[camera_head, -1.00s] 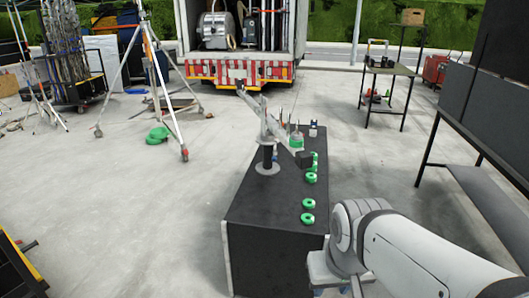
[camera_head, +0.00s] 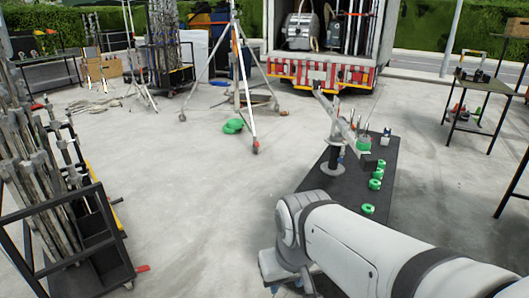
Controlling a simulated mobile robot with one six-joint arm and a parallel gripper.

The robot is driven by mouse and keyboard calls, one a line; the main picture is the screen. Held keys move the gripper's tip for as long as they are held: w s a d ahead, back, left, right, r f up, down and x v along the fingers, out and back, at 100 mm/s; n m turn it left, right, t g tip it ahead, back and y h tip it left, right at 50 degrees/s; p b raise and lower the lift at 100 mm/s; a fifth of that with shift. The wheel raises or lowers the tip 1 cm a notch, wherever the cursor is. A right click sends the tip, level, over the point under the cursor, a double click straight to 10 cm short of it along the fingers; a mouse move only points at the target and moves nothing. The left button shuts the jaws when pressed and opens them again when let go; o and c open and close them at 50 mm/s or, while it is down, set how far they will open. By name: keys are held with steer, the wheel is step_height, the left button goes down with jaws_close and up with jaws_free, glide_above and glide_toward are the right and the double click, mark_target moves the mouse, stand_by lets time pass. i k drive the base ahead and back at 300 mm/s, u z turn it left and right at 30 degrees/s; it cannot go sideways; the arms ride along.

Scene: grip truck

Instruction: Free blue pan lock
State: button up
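A black-topped case (camera_head: 350,192) stands right of centre. On it a jib-like rig has a round grey base (camera_head: 333,169), a dark upright post (camera_head: 337,155) and a long grey arm (camera_head: 336,118) slanting to the upper left. A black block (camera_head: 368,161) sits at the near end of that arm. I cannot pick out a blue pan lock with certainty; the parts on the rig are too small. My white arm reaches in from the lower right and covers the near part of the case. My gripper's fingers do not show; the wrist runs to the bottom edge.
Several green rings, one here (camera_head: 367,209), lie along the case's right side. A rack of metal stands (camera_head: 62,235) is at lower left. A tripod (camera_head: 246,95) stands behind, with green rings (camera_head: 233,126) beside it. Open concrete lies between.

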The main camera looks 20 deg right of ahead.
mark_target(339, 160)
steer(key=u, duration=1.6)
steer(key=k, duration=1.15)
steer(key=z, duration=2.3)
steer(key=i, duration=1.2)
steer(key=z, duration=0.05)
